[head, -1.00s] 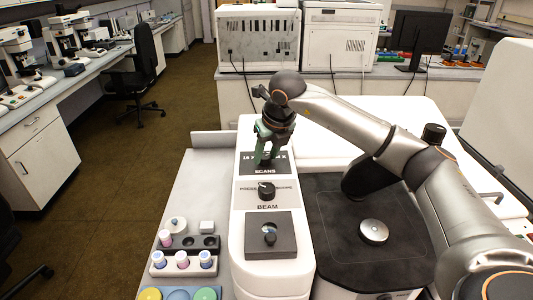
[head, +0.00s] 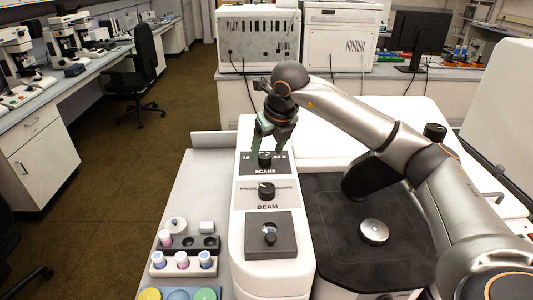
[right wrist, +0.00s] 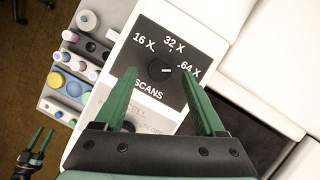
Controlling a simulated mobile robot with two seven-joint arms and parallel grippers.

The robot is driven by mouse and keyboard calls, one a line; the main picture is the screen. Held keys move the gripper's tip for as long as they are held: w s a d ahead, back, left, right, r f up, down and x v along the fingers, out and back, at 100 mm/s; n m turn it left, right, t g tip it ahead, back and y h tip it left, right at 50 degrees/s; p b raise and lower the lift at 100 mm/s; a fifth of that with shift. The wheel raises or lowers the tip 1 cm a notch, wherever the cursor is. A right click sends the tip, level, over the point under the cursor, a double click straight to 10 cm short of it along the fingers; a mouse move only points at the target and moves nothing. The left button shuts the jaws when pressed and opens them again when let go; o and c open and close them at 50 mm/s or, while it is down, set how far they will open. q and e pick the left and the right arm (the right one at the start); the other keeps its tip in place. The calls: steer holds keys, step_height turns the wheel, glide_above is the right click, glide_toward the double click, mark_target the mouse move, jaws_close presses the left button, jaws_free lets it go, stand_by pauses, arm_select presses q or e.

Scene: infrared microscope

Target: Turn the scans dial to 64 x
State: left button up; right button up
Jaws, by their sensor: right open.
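The scans dial (head: 265,159) is a black round knob on a dark plate marked SCANS, at the far end of the white panel. In the right wrist view the dial (right wrist: 158,69) has a short white mark that points right, toward the 64 X label (right wrist: 190,68). The 16 X and 32 X labels are also readable there. My right gripper (head: 268,149) is open over the dial, with its green fingers (right wrist: 160,77) apart on either side and nothing between them. My left gripper (right wrist: 42,140) shows small at the lower left of the wrist view, with its fingers apart.
The beam knob (head: 266,191) and a grey square plate with a small knob (head: 269,235) lie nearer on the same panel. A black stage with a metal disc (head: 374,231) is to the right.

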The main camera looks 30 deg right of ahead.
steer(key=v, duration=1)
steer(key=shift+s+r+b, duration=0.2)
steer(key=shift+r+b, duration=0.1)
steer(key=shift+b, duration=0.05)
steer(key=shift+a, duration=0.1)
